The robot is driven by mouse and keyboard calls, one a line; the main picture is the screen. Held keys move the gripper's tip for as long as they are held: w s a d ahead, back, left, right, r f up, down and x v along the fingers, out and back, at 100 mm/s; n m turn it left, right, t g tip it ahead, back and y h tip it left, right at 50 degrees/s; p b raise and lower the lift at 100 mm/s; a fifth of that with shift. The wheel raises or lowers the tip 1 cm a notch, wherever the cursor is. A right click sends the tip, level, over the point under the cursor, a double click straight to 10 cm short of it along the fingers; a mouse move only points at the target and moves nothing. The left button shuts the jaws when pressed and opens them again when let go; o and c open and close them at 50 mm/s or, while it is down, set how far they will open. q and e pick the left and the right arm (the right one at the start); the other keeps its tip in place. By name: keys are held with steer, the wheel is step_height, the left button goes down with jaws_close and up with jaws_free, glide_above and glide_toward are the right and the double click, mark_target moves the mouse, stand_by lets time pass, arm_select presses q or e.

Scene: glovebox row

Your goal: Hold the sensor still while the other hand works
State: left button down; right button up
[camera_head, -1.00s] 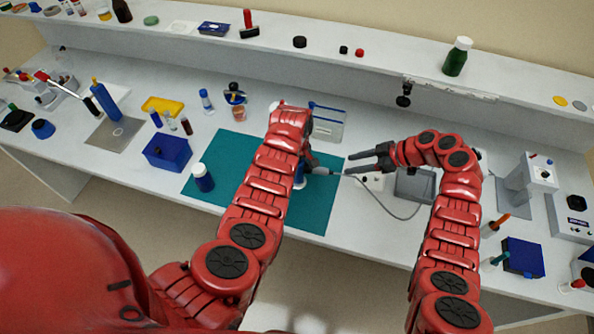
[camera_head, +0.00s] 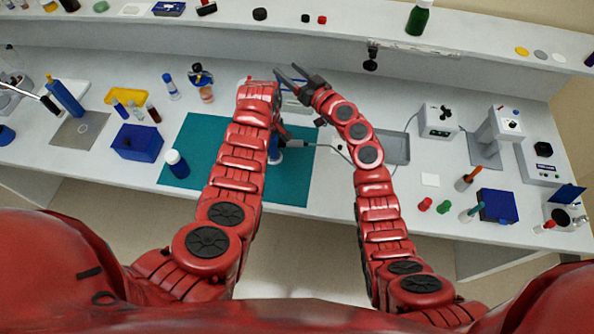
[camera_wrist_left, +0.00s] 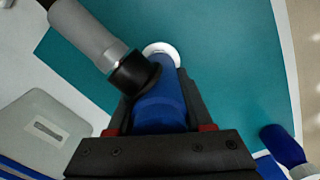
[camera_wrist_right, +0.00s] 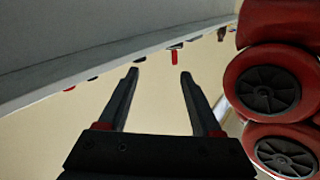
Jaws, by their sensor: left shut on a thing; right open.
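The sensor is a blue cylinder (camera_wrist_left: 160,105) with a white round end, and a grey plug with a black collar (camera_wrist_left: 95,40) joins its side at an angle. My left gripper (camera_wrist_left: 158,92) is shut around the blue body above the teal mat (camera_wrist_left: 225,60). In the head view the sensor (camera_head: 274,154) is partly hidden by my left arm, with the plug and its cable (camera_head: 334,147) running right. My right gripper (camera_head: 284,70) is open and empty, beyond and above my left wrist. Its spread fingers (camera_wrist_right: 159,75) show nothing between them in the right wrist view.
The cable runs toward a grey-white box (camera_head: 438,122) on the right. A grey tray (camera_head: 394,146) lies behind my right forearm. A blue-bodied bottle (camera_head: 177,164) stands on the mat's left part, and a blue box (camera_head: 137,142) is farther left. The shelf (camera_head: 330,50) runs along the back.

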step_height(320, 180, up, 3)
steer(key=s+d+m+t+h, duration=0.25)
steer(key=m+t, duration=0.25)
steer(key=m, duration=0.3)
steer(key=s+d+f+m+h, duration=0.1)
steer(key=s+f+m+h, duration=0.3)
steer(key=s+f+m, duration=0.85)
steer(key=m+g+h, duration=0.3)
steer(key=g+h, duration=0.1)
glide_toward(297, 146)
steer(key=shift+h, duration=0.25)
steer(key=x, duration=0.9)
steer(key=shift+a, duration=0.1)
steer(key=shift+r, duration=0.1)
steer(key=shift+s, duration=0.1)
jaws_close()
